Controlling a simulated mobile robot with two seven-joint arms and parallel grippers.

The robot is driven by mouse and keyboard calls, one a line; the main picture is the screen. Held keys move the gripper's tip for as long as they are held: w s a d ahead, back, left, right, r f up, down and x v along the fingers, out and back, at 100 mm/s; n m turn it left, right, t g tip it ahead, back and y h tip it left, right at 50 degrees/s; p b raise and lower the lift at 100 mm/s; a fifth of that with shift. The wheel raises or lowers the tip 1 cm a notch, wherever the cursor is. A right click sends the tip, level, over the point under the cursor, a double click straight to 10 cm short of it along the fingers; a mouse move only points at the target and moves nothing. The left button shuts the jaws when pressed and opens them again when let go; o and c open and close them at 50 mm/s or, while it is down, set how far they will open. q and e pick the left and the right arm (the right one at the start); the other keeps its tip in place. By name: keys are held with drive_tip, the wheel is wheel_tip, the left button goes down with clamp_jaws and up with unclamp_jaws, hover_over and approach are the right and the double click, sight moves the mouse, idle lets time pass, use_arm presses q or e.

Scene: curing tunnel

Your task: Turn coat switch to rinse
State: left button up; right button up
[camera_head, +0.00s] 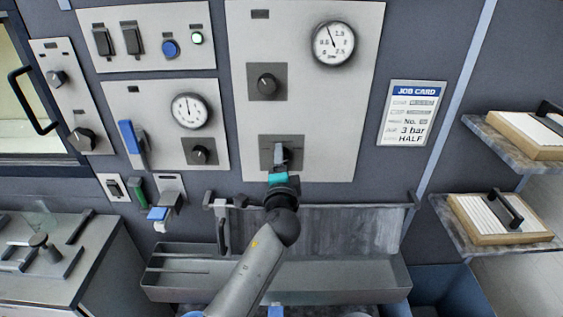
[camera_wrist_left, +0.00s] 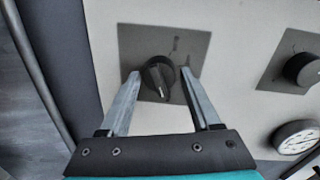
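A dark rotary switch on a grey square plate (camera_head: 296,144) sits low on the tall light panel (camera_head: 315,110); I cannot read its label, so I cannot tell if it is the coat switch. In the left wrist view its black knob (camera_wrist_left: 157,78) shows a pale pointer mark toward the bottom of the picture. My left gripper (camera_wrist_left: 158,73) is open, one finger on each side of the knob, with visible gaps. In the head view my left gripper (camera_head: 281,155) covers most of the knob. My right gripper is not in view.
Above is another knob (camera_head: 267,83), also in the left wrist view (camera_wrist_left: 303,70), and a gauge (camera_head: 334,43). A job card (camera_head: 412,113) hangs to the right, reading 3 bar and HALF. A metal trough (camera_head: 350,278) lies below. Shelves with framed screens (camera_head: 500,215) stand right.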

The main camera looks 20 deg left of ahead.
use_arm(q)
drive_tip(key=shift+o, duration=1.2)
drive_tip(key=v, duration=1.5)
drive_tip(key=shift+s+b, duration=0.15)
drive_tip(key=shift+b, duration=0.3)
